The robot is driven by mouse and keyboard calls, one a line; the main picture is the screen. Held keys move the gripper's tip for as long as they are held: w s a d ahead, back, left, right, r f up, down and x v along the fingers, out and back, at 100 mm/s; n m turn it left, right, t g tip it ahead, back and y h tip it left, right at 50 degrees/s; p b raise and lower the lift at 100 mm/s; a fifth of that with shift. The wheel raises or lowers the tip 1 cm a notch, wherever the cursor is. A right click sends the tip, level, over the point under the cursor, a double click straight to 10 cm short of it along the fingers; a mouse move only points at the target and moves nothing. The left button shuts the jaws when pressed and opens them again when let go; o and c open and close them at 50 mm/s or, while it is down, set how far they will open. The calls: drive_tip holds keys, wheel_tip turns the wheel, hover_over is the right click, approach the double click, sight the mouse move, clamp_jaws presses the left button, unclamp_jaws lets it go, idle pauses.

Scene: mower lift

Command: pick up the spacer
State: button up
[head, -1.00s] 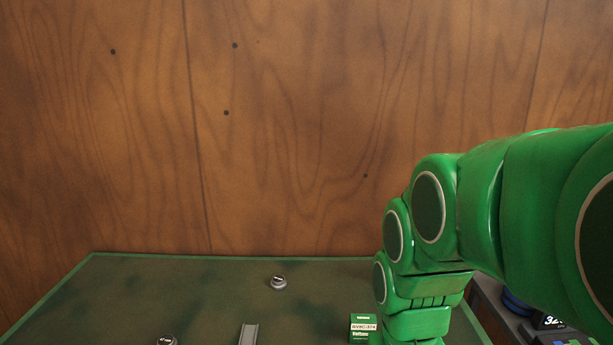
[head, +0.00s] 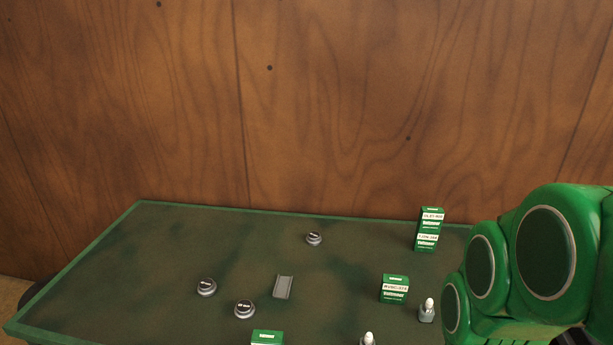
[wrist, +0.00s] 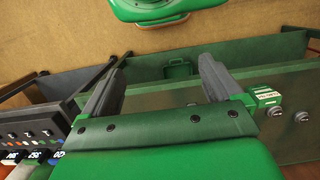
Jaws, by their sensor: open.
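Small parts lie on the dark green bench top (head: 170,250) in the head view. A short grey channel-shaped piece (head: 284,287) lies near its middle. Round grey labelled pieces lie to its left (head: 206,287), in front of it (head: 245,309) and behind it (head: 314,238). I cannot tell for certain which of these is the spacer. My gripper (wrist: 162,63) is open and empty in the wrist view, its two dark fingers wide apart and apart from these parts. The head view shows only my arm at the right; the gripper is out of frame there.
Green-and-white boxes stand at the bench's back right (head: 430,229), nearer (head: 395,289) and at the front edge (head: 267,337). White-tipped pieces (head: 427,311) (head: 369,339) stand at the right. A wooden wall rises behind. The bench's left side is clear.

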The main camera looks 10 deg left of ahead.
drive_tip(key=w+a+f+m+g+y, duration=0.1)
drive_tip(key=w+a+f+m+y, duration=0.15)
drive_tip(key=w+a, duration=0.7)
drive_tip(key=w+a+f+m+g+y, duration=0.1)
drive_tip(key=w+a+m+y, duration=0.15)
drive_tip(key=w+a, duration=0.7)
drive_tip(key=w+a+f+m+g+y, duration=0.1)
drive_tip(key=w+a+y, duration=0.2)
drive_tip(key=w+a, duration=0.6)
drive_tip(key=w+a+f+m+y, duration=0.2)
drive_tip(key=w+a+f+m, duration=0.1)
drive_tip(key=w+a+f, duration=0.55)
drive_tip(key=m+y, duration=0.3)
drive_tip(key=m, duration=0.2)
approach(209, 283)
drive_tip(key=shift+s+a+f+t, duration=0.25)
drive_tip(key=shift+s+a+t, duration=0.15)
drive_tip(key=shift+s+a, duration=0.6)
drive_tip(key=shift+w+a+f+m, duration=0.3)
drive_tip(key=shift+w+a, duration=0.05)
drive_tip(key=shift+a, duration=0.05)
drive_tip(key=shift+a+f, duration=0.1)
drive_tip(key=shift+a, duration=0.1)
drive_tip(key=shift+x, duration=3.75)
drive_tip(key=shift+s+d, duration=0.1)
